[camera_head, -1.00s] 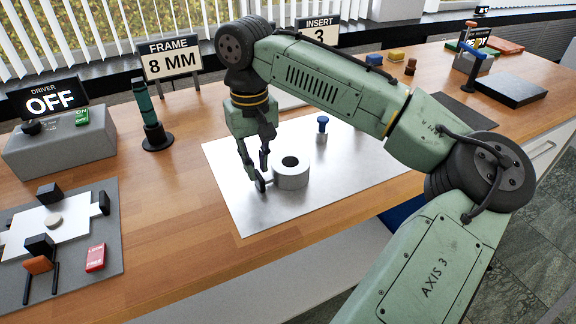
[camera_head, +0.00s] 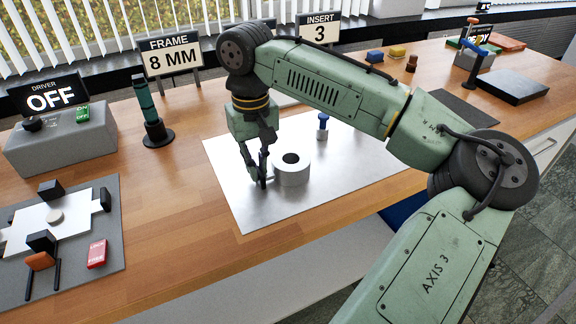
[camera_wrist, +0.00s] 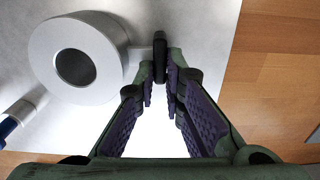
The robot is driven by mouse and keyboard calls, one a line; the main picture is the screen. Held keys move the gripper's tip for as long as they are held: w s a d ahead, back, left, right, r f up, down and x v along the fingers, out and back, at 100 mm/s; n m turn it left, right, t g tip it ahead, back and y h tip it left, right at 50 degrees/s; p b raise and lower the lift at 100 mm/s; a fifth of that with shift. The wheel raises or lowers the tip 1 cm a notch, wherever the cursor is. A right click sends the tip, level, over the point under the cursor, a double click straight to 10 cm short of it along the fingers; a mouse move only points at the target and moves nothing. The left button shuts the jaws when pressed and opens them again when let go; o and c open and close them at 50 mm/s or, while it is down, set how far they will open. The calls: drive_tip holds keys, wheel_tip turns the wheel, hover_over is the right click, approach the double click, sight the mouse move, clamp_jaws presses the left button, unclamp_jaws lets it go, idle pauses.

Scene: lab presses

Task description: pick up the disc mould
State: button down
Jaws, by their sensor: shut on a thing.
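The disc mould (camera_head: 292,172) is a pale, thick ring with a dark round hole, standing on a shiny metal sheet (camera_head: 330,178). In the wrist view the mould (camera_wrist: 103,75) is at the upper left, with a short stem on its right side leading to a dark upright grip (camera_wrist: 160,58). My gripper (camera_head: 263,180) is at the mould's left side, low over the sheet. In the wrist view my gripper (camera_wrist: 168,72) is shut on that dark grip, its purple pads close around it. The mould appears to rest on the sheet; any small gap under it cannot be told.
A blue-topped peg (camera_head: 322,127) stands on the sheet behind the mould. Left are a dark green post (camera_head: 150,118), a grey driver box (camera_head: 62,142) reading OFF, and a fixture board (camera_head: 75,258). A black slab (camera_head: 513,86) lies at right. The sheet's front is clear.

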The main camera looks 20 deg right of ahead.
drive_tip(key=shift+r, duration=0.1)
drive_tip(key=shift+r, duration=0.45)
drive_tip(key=shift+s+a+r+b, duration=0.1)
drive_tip(key=shift+s+r+b, duration=0.1)
drive_tip(key=shift+r+b, duration=0.3)
drive_tip(key=shift+s+r+b, duration=0.15)
drive_tip(key=shift+r+b, duration=0.1)
drive_tip(key=shift+r, duration=0.4)
drive_tip(key=s+a+r+b, duration=0.1)
drive_tip(key=s+a, duration=0.1)
drive_tip(key=s, duration=0.5)
drive_tip(key=s+a+b, duration=0.2)
drive_tip(key=s+a, duration=0.1)
drive_tip(key=s, duration=0.4)
drive_tip(key=shift+s+r, duration=0.2)
drive_tip(key=shift+r, duration=0.15)
